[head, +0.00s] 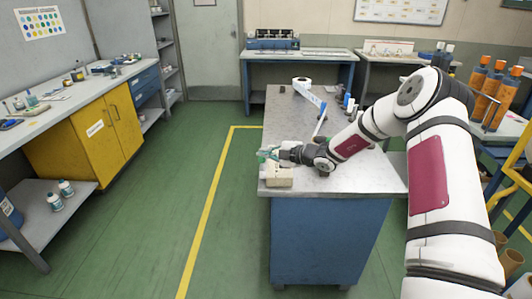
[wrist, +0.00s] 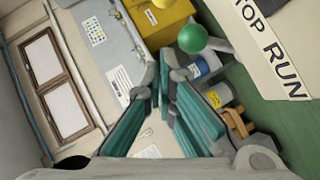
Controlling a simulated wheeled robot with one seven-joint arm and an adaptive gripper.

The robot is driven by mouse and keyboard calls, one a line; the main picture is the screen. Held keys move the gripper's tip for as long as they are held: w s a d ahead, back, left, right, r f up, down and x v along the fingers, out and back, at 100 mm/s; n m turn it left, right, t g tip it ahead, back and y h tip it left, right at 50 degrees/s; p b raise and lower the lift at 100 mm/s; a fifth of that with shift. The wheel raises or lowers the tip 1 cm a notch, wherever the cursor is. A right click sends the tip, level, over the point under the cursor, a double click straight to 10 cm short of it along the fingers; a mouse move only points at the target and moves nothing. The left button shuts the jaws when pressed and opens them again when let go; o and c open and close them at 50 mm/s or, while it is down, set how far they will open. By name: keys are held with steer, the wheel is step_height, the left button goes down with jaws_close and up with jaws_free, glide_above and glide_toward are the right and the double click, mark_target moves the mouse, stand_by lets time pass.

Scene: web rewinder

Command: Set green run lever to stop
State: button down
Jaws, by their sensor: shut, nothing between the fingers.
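The run lever has a round green knob (wrist: 193,38) on a short pale stem in the wrist view. It sits beside a cream panel (wrist: 250,55) with the words STOP, partly cut off, and RUN. I cannot tell which word the lever points to. In the head view a small cream box (head: 279,177) stands at the near left corner of the workbench, under my gripper (head: 266,154). In the wrist view my gripper (wrist: 165,78) has its teal fingers together and empty. The green knob is apart from the fingertips, above and to their right.
The grey-topped workbench (head: 340,165) carries a white roll (head: 301,83) with a strip and several small bottles behind my arm. Orange bottles (head: 488,85) stand at the right. A yellow cabinet (head: 85,140) is at the left, across clear green floor.

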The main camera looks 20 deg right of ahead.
steer(key=s+d+r+p, duration=0.2)
steer(key=s+d+r, duration=0.4)
steer(key=s+r, duration=0.1)
steer(key=shift+s+r, duration=0.25)
steer(key=shift+r, duration=0.15)
steer(key=shift+d, duration=0.1)
